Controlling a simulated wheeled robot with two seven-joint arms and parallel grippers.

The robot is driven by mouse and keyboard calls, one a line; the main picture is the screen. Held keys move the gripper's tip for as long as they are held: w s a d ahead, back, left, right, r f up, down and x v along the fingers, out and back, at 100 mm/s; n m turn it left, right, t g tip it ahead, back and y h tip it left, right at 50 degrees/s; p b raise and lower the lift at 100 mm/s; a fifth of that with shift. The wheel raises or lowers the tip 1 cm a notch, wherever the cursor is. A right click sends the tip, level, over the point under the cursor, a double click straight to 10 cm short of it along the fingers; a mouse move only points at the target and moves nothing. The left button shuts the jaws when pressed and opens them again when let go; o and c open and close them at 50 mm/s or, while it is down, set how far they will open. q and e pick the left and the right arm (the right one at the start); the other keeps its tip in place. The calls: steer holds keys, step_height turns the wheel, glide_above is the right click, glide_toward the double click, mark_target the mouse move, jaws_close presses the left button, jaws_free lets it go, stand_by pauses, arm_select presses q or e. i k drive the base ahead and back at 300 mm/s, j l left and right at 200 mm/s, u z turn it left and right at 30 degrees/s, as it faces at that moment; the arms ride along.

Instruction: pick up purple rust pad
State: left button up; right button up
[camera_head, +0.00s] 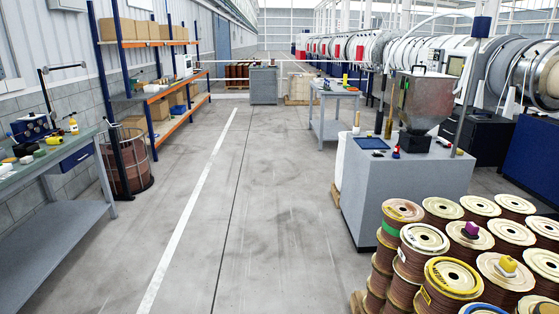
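A small purple block (472,228), which looks like the purple rust pad, sits on the pale top of a copper-coloured wire spool (470,247) at the lower right. Its underside looks dark. A similar yellow block (507,265) sits on another spool closer to me. Neither of my grippers shows in this view, so nothing is seen near the purple block.
Several spools stand packed together on a pallet (357,300) at the lower right. A grey cabinet with a metal hopper (421,103) stands behind them. A workbench (62,165) with tools is at the left. The floor (255,220) between is clear.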

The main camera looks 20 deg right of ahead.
mark_target(470, 229)
steer(key=i+z, duration=0.75)
steer(key=z, duration=0.2)
steer(key=i+j+z, duration=0.25)
steer(key=z, duration=0.2)
steer(key=i+j+z, duration=0.45)
steer(key=k+l, duration=0.1)
